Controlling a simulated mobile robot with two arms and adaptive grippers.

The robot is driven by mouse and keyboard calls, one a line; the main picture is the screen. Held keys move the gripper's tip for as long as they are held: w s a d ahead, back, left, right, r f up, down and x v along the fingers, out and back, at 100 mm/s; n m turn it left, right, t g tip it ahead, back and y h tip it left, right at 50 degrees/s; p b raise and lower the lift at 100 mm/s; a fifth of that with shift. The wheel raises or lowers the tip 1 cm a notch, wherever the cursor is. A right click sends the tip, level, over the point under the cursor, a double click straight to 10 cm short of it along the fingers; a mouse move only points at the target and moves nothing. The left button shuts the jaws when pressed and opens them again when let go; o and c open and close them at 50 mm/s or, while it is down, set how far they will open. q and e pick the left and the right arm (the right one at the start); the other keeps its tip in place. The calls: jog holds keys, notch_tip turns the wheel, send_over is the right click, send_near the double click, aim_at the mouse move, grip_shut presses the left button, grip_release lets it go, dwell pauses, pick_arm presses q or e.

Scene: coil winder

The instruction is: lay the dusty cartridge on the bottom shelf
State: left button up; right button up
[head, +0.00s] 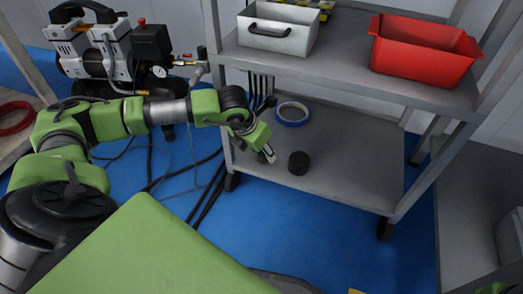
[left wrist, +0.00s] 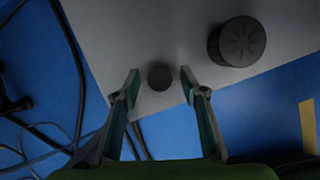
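The bottom shelf (head: 345,170) is a grey board low on a wheeled cart. A short black cylinder (head: 299,162) stands on it near the front edge. The left wrist view shows two dark round things: a larger one with a ribbed top (left wrist: 237,41) at the right, and a smaller one (left wrist: 160,76) between my fingertips. I cannot tell which is the dusty cartridge. My left gripper (head: 267,154) is low over the shelf's front left corner, left of the black cylinder. Its fingers (left wrist: 160,76) are apart, with gaps beside the smaller dark thing. My right gripper is out of view.
A round blue-rimmed dish (head: 292,112) sits farther back on the bottom shelf. The upper shelf (head: 345,68) holds a white bin (head: 278,28) and a red bin (head: 424,48). Cables hang behind the left post. A compressor (head: 110,50) stands left. The shelf's right part is clear.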

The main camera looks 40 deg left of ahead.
pick_arm(q)
jog(key=shift+r+p, duration=1.45)
jog(key=shift+r, duration=0.7)
jog(key=o, duration=0.5)
jog(key=shift+o, duration=0.2)
jog(key=shift+f, duration=0.1)
